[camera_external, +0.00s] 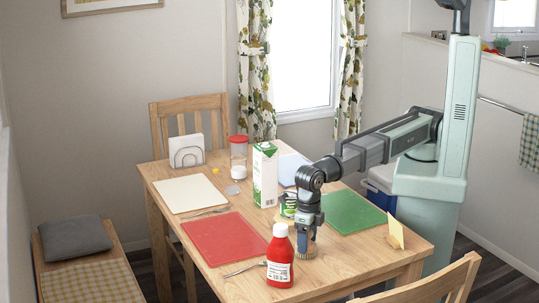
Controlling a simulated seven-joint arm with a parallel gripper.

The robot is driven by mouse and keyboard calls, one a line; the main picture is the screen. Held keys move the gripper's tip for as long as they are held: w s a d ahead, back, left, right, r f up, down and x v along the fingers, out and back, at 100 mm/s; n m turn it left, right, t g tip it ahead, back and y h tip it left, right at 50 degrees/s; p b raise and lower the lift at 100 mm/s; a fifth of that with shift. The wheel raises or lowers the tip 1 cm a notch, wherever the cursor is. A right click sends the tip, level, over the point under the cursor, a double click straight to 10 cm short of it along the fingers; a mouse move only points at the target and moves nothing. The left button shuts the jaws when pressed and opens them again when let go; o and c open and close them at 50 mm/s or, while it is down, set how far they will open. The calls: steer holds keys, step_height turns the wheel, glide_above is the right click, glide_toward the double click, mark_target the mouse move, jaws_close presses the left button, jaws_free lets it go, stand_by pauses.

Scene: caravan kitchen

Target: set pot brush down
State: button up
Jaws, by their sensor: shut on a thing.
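The brush looks upright, bristles down. A red bottle (280,260) with a white label stands close by at its front left.
A red mat (220,238) lies left and a green mat (352,213) right. A can (287,206) and a carton (264,178) stand behind my gripper. A yellowish wedge (396,234) is near the right edge. Cutlery (244,268) lies at the front left. Bare wood is free right of the brush.

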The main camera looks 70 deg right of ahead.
steer(key=shift+f, duration=0.1)
steer(key=o, duration=1.1)
step_height(320, 180, up, 12)
steer(key=shift+r, duration=0.1)
steer(key=shift+w, duration=0.1)
stand_by(0.6)
